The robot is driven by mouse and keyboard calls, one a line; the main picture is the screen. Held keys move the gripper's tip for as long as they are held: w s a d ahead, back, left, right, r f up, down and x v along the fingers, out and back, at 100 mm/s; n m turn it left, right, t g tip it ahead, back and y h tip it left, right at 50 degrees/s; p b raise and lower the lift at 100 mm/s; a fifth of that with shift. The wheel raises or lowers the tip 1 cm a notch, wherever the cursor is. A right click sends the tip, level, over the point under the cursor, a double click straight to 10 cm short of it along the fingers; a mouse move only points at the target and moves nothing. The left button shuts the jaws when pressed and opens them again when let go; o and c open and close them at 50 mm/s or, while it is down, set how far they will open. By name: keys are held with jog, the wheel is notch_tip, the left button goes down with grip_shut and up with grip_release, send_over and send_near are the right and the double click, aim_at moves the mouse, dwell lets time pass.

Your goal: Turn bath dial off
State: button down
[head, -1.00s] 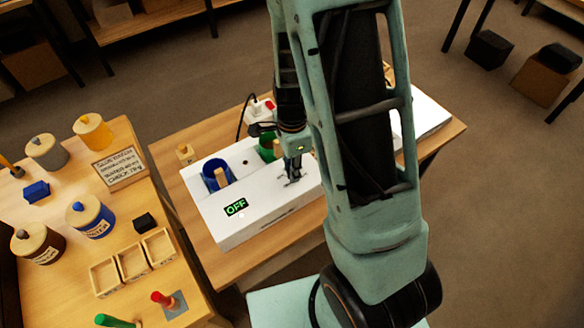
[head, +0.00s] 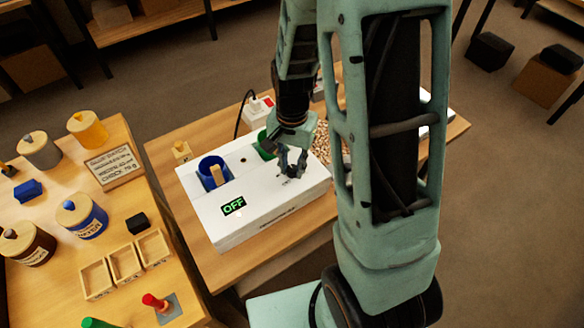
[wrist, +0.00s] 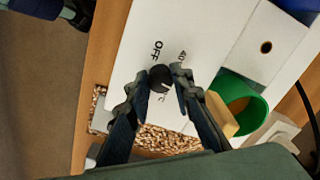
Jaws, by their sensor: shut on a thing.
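The bath dial (wrist: 160,78) is a small black knob on the white bath unit (head: 262,205), with OFF and temperature lettering printed around it. In the wrist view my gripper (wrist: 163,80) has its two fingers on either side of the dial, shut on it. In the head view my gripper (head: 291,168) is over the right part of the unit and hides the dial. The green-lit display (head: 233,205) on the unit reads OFF. A short light mark shows on the dial's face.
A blue pot (head: 212,172) and a green pot (wrist: 240,105) sit in the unit, each with a wooden piece. A pile of pellets (wrist: 165,140) lies beside it. A side table (head: 60,280) holds jars and small trays. A power strip (head: 257,108) stands behind.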

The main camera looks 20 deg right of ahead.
jog(key=n+b, duration=0.1)
jog(key=n, duration=0.2)
jog(key=shift+n, duration=0.4)
jog(key=n, duration=0.3)
jog(key=shift+n+b, duration=0.3)
jog(key=shift+b, duration=0.1)
jog(key=n, duration=0.6)
jog(key=shift+d+r, duration=0.1)
jog(key=n+p, duration=0.2)
jog(key=n, duration=0.4)
jog(key=shift+n, duration=0.4)
jog(key=n+p, duration=0.3)
jog(key=n, duration=0.2)
jog(key=shift+w+n, duration=0.1)
jog(key=shift+n, duration=0.2)
jog(key=c, duration=1.7)
grip_release()
